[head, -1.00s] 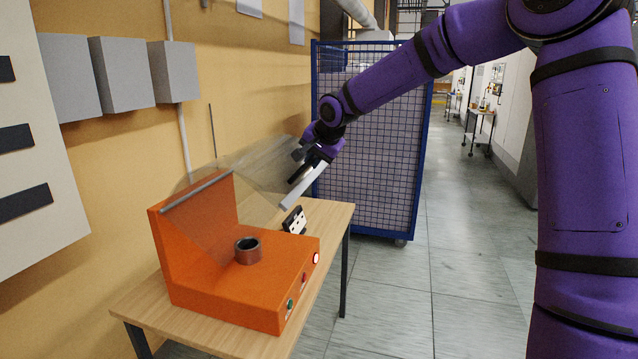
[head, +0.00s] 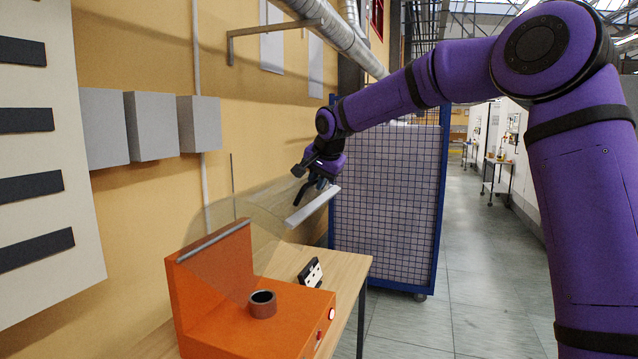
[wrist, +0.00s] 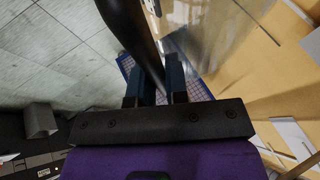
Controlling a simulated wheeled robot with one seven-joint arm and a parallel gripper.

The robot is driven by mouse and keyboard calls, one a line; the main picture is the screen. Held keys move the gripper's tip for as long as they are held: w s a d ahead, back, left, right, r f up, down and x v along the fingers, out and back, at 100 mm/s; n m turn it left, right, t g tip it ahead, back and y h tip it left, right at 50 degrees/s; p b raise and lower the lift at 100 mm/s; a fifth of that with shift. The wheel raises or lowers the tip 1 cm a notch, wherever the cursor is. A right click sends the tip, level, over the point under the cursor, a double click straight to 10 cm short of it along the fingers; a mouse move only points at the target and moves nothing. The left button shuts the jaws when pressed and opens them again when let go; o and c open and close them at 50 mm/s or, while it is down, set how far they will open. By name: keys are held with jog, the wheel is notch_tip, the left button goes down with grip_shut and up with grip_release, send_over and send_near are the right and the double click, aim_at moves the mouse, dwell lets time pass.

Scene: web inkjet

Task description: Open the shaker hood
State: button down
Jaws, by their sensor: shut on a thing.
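The shaker (head: 235,318) is an orange box with a raised back on a wooden table, in the lower left of the head view. Its clear hood (head: 245,225) is tilted up from the hinge rod on the back, with a pale front bar (head: 314,207) high above the base. My gripper (head: 309,188) is at the hood's front edge, shut on the hood handle. In the wrist view, the dark handle (wrist: 140,38) runs between the fingers (wrist: 158,82). The exact contact is partly hidden. A dark round cup (head: 263,304) stands on the shaker deck.
A small black-and-white device (head: 311,272) stands on the table (head: 345,268) beside the shaker. A blue mesh cage cart (head: 388,200) is behind my gripper. Grey wall boxes (head: 150,125) hang at left. The floor (head: 480,250) at right is clear.

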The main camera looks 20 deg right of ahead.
jog(key=c, duration=1.4)
grip_release()
jog(key=v, duration=1)
jog(key=shift+s+r, duration=0.2)
jog(key=shift+r, duration=0.1)
